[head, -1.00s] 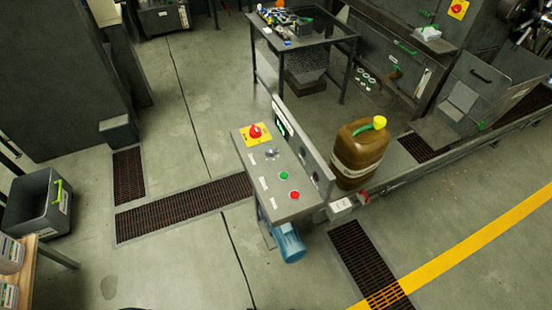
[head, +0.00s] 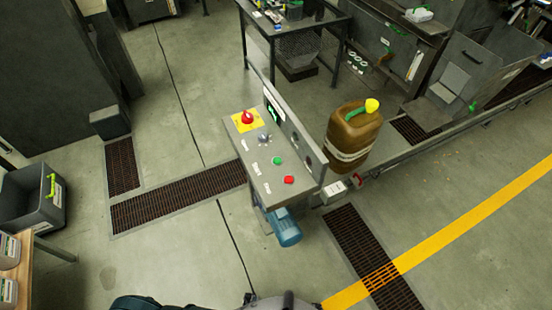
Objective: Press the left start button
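A grey control panel (head: 262,182) stands on a pedestal in the middle of the head view. Its sloped top carries a green button (head: 277,160), a red button (head: 289,180) nearer me, and a red emergency knob (head: 248,117) on a yellow plate at the far end. A small dark switch (head: 264,139) sits between the knob and the green button. White labels run along the panel's left side, too small to read. Neither gripper can be made out; only dark parts of my own body show at the bottom edge, apart from the panel.
A blue motor (head: 285,228) sits low at the panel's near end. A brown jerrycan (head: 353,138) with a yellow cap stands right of it. A dark table (head: 336,24) is behind, a grey bin (head: 33,196) at left. The floor left of and before the panel is open, with floor grates.

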